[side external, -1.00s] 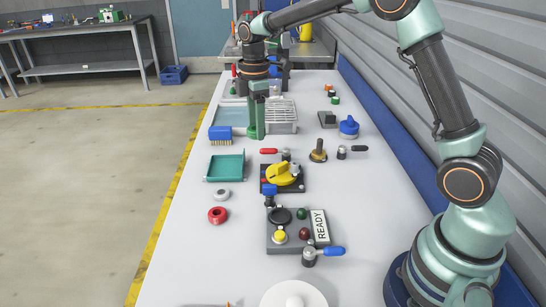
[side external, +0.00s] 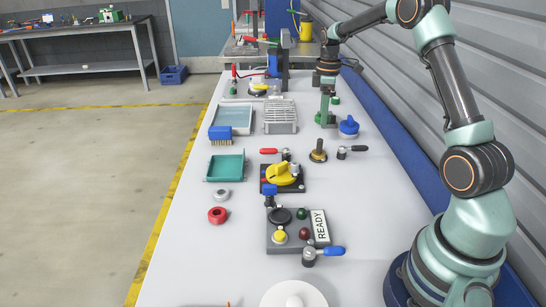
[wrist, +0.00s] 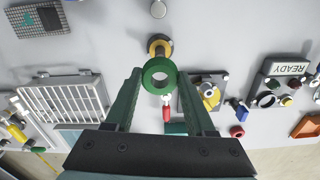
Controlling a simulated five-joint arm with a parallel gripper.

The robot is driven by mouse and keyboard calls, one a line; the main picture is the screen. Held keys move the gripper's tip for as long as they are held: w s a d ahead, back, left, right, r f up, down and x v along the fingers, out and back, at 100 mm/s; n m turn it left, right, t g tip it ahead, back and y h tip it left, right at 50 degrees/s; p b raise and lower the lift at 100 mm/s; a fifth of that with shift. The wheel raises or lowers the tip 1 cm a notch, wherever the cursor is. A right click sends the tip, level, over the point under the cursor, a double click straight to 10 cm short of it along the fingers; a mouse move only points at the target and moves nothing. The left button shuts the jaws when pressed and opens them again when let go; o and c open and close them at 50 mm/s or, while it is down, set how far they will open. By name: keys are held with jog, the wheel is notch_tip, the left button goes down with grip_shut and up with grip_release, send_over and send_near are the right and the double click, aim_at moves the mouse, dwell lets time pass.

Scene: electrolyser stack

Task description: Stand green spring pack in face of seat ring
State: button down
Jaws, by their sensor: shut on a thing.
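My gripper (side external: 326,117) points down over the right side of the table. In the wrist view its two green fingers (wrist: 160,76) are shut on the green spring pack (wrist: 147,76), seen end-on as a thick ring with a hole. In the side view the pack blends with the fingers. I cannot tell which part is the seat ring. A brass piece with a post (side external: 318,151) stands nearer the side camera; in the wrist view it (wrist: 160,42) shows partly behind the pack, apart from it as far as I can tell. A grey ring (side external: 221,194) and red ring (side external: 217,215) lie at left.
A white slatted rack (side external: 281,116) is left of my gripper, a blue knob (side external: 348,126) close on its right. A yellow rotary switch (side external: 281,174), teal tray (side external: 225,167) and READY panel (side external: 288,243) are nearer the side camera. The table's front left is clear.

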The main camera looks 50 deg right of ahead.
aim_at(320, 142)
jog(key=shift+f, duration=0.1)
jog(key=shift+f, duration=2.4)
jog(key=shift+f, duration=2.75)
jog(key=shift+c, duration=0.8)
grip_release()
notch_tip(320, 142, up, 12)
jog(key=shift+a+r, duration=0.1)
